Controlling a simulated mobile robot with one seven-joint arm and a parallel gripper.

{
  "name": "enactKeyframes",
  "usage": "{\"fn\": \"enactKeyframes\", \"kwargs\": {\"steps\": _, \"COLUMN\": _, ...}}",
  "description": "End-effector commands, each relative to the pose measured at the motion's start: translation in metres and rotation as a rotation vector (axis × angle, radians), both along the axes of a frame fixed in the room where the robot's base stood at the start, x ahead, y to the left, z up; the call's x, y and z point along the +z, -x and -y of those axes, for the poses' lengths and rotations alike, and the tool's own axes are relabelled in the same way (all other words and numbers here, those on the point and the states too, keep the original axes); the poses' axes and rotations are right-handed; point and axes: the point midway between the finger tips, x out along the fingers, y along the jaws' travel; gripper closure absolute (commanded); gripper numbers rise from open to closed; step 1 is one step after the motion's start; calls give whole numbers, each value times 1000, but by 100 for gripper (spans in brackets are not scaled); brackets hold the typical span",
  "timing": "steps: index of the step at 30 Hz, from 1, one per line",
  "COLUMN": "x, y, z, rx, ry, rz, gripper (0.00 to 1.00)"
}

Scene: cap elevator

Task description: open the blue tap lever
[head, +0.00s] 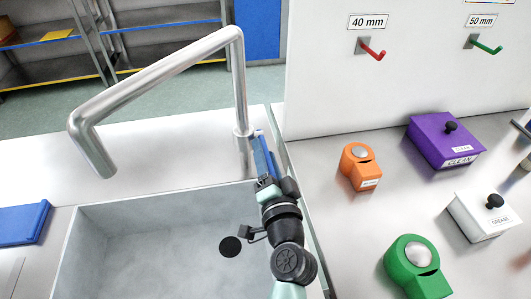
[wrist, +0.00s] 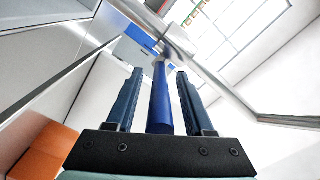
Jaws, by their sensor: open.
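The blue tap lever (wrist: 160,105) runs between my gripper's two dark blue fingers in the wrist view, with a gap visible on each side. My gripper (wrist: 159,73) is open around it. In the head view the blue lever (head: 262,152) shows beside the base of the silver tap (head: 240,80), at the right rim of the sink. My gripper (head: 265,172) is at the lever there and partly covers it. The lever's near end is close to the gripper's palm.
The sink basin (head: 120,222) with a dark drain lies left of my arm. A clear panel (head: 288,185) stands close on the right. Beyond it are an orange holder (head: 357,170), a green holder (head: 412,268), a purple box (head: 440,140) and a white box (head: 480,217).

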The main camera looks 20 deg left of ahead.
Motion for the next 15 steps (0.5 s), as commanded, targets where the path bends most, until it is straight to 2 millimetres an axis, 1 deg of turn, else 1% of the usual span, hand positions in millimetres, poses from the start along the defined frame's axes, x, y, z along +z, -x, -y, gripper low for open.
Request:
{"fn": "enactKeyframes", "kwargs": {"steps": 7, "x": 0, "y": -1, "z": -1, "rx": 1, "ry": 0, "rz": 1, "gripper": 47}}
{"fn": "enactKeyframes", "kwargs": {"steps": 8, "x": 0, "y": -1, "z": -1, "rx": 0, "ry": 1, "rz": 1, "gripper": 49}}
{"fn": "enactKeyframes", "kwargs": {"steps": 9, "x": 0, "y": -1, "z": 0, "rx": 0, "ry": 1, "rz": 1, "gripper": 56}}
{"fn": "enactKeyframes", "kwargs": {"steps": 11, "x": 0, "y": -1, "z": 0, "rx": -1, "ry": 1, "rz": 1, "gripper": 67}}
{"fn": "enactKeyframes", "kwargs": {"steps": 15, "x": 0, "y": -1, "z": 0, "rx": -1, "ry": 1, "rz": 1, "gripper": 92}}
